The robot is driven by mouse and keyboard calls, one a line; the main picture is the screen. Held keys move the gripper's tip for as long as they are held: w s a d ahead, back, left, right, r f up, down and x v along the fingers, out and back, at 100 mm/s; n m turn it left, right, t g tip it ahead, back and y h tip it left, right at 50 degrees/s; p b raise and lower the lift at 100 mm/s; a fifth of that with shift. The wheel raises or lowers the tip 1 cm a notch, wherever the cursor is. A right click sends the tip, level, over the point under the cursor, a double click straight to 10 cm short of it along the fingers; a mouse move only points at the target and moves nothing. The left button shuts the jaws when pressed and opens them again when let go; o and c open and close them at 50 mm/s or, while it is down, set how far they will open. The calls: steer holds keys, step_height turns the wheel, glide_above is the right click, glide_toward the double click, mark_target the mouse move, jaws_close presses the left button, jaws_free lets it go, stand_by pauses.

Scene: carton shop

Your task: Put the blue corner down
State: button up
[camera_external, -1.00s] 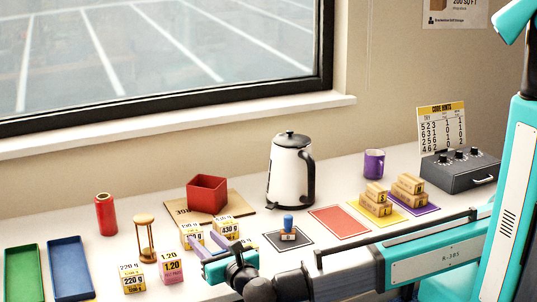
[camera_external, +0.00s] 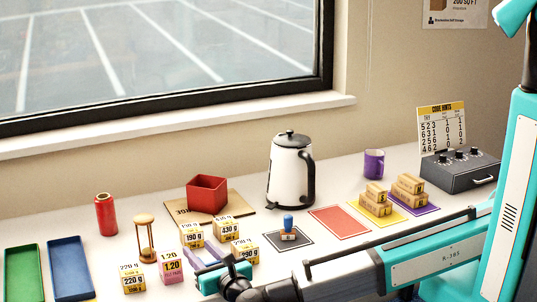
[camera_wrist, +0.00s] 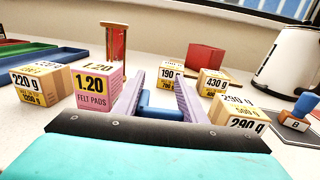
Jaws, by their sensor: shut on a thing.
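The blue corner (camera_wrist: 160,113) is a small blue piece between the two lavender fingers of my gripper (camera_wrist: 161,92) in the wrist view. My gripper is shut on it. Part of the corner is hidden by the fingers and the wrist's dark edge. In the external view my gripper (camera_external: 206,256) is low over the front of the table, among the small cartons. I cannot tell whether the corner touches the tabletop.
A pink felt pads box (camera_wrist: 98,92) and a 220 g carton (camera_wrist: 42,86) stand left of my gripper. Several weighed cartons, including a 290 g one (camera_external: 245,250), stand close behind and right. An hourglass (camera_external: 145,238), red box (camera_external: 207,194) and kettle (camera_external: 289,172) stand farther back.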

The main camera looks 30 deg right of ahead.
steer(key=shift+f, duration=0.2)
steer(key=o, duration=1)
steer(key=s+d+b, duration=0.1)
steer(key=s+b, duration=0.2)
steer(key=s, duration=1)
steer(key=shift+s+d+r, duration=0.2)
steer(key=shift+s+d, duration=0.15)
steer(key=c, duration=0.7)
